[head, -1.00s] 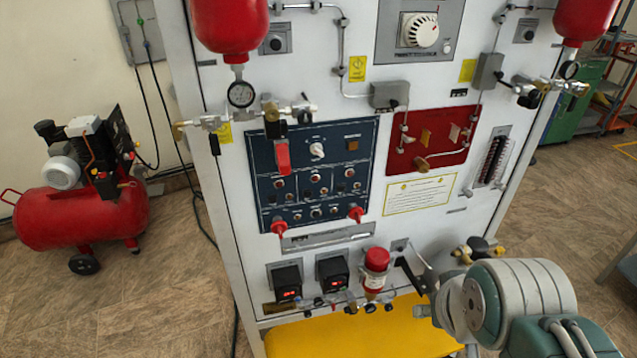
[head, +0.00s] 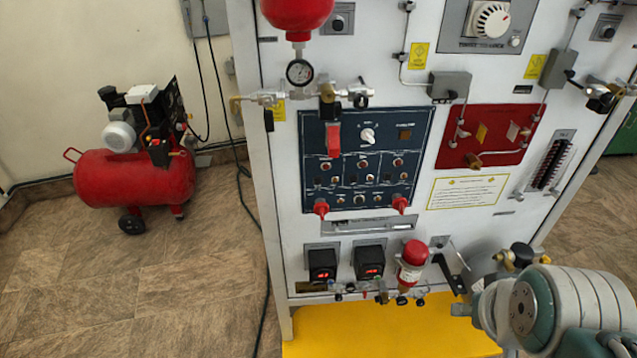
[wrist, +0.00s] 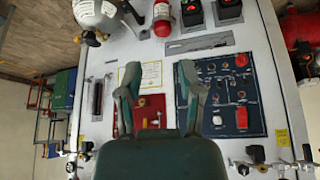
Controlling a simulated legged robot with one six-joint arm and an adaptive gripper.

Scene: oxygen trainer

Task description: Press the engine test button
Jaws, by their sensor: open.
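The trainer's dark blue control panel (head: 365,165) carries a red-guarded switch (head: 333,138), a pale knob (head: 367,135), a brown square button (head: 405,135) and rows of small switches. The labels are too small to read, so I cannot tell which control is the engine test button. In the wrist view, the blue panel (wrist: 262,125) appears upside down, right of my gripper (wrist: 158,75). My gripper is open and empty, its two fingers spread in front of the white board. In the head view my arm is at the lower right and the fingers cannot be made out.
A red panel (head: 490,135) sits right of the blue one. A red bottle (head: 412,262) and two black displays (head: 369,262) protrude below. Gauges and fittings stick out above. A yellow base (head: 390,330) lies underneath. A red compressor (head: 135,185) stands left, with open floor before it.

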